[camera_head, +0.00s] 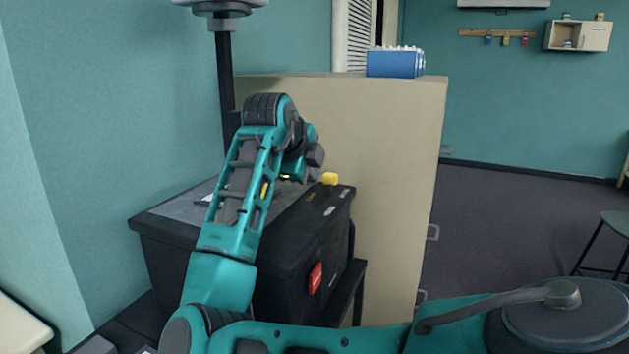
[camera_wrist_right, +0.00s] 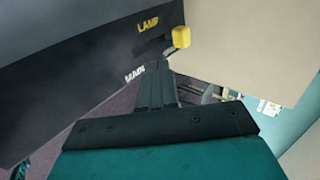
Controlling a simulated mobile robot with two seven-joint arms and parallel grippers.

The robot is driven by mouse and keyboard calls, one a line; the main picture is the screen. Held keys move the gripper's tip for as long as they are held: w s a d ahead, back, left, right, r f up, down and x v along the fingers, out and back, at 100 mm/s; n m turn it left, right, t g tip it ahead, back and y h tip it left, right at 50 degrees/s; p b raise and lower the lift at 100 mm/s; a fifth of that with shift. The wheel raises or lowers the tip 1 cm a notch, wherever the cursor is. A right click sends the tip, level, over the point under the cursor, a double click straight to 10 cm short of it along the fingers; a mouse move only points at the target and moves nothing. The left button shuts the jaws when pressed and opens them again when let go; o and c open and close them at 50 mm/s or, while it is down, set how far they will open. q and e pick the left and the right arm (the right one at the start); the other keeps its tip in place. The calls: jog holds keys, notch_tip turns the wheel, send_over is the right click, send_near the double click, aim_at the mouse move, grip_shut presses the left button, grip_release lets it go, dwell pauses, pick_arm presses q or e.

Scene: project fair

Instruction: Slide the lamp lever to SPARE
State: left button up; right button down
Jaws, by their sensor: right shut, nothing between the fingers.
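The lamp lever has a yellow block knob (camera_wrist_right: 181,37), which also shows in the head view (camera_head: 329,179) on the top of a black box (camera_head: 308,243). In the wrist view the knob stands at the right end of a dark slot, near a partly hidden white label that seems to read SPARE. A yellow LAMP label (camera_wrist_right: 148,25) and a white MAIN label (camera_wrist_right: 135,74) lie left of it. My right gripper (camera_wrist_right: 157,66) is shut and empty, its tips below and left of the knob, apart from it in the picture. My left gripper is out of view.
A beige partition (camera_head: 395,150) stands right behind the box, with a blue container (camera_head: 395,63) on top. A black post (camera_head: 224,90) rises behind the box. A red part (camera_head: 315,278) sits on the box's side. Open floor lies to the right, with a stool (camera_head: 615,222).

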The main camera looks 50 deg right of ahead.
jog(key=v, duration=0.5)
dwell(0.6)
